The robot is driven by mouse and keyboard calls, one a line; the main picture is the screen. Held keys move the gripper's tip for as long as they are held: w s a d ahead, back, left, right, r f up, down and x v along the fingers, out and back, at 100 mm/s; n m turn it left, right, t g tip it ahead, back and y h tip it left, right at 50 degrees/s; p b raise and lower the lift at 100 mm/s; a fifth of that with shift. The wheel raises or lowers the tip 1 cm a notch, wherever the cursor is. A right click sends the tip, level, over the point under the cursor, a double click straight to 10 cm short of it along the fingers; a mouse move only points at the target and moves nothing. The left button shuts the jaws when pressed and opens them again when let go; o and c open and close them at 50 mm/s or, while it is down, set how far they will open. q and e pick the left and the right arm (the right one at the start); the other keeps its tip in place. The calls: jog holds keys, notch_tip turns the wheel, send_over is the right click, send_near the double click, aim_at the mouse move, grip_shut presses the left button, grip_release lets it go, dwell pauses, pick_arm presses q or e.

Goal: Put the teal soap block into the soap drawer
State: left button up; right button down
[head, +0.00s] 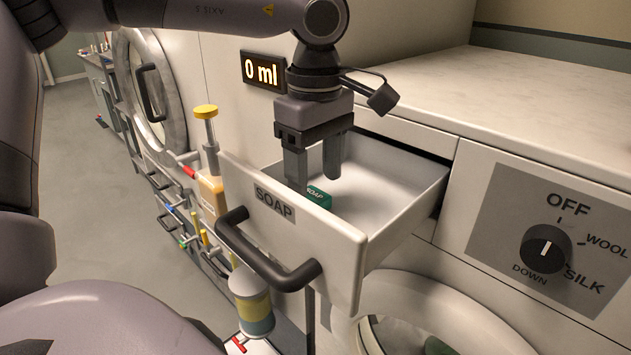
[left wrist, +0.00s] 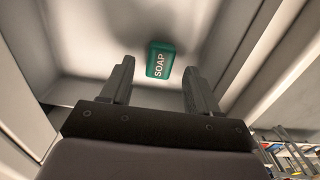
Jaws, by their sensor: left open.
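The teal soap block (head: 319,197) lies inside the open soap drawer (head: 335,250), near its front wall and partly hidden behind that wall and my gripper. In the left wrist view the soap block (left wrist: 160,60) rests on the pale drawer floor (left wrist: 100,65), label showing, beyond and between my fingertips. My left gripper (head: 318,180) points down into the drawer with its fingers apart. It also shows in the left wrist view (left wrist: 158,72), with nothing between its fingers. My right gripper is not in view.
A dark handle (head: 265,262) sticks out from the drawer front. A yellow-topped dispenser (head: 209,175) stands left of the drawer. A dial (head: 546,248) is on the right panel, and a round door (head: 430,320) is below. The white countertop (head: 430,85) is clear.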

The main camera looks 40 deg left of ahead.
aim_at(315, 195)
pick_arm(q)
notch_tip(315, 195, up, 10)
jog(key=shift+f, duration=0.15)
dwell(0.7)
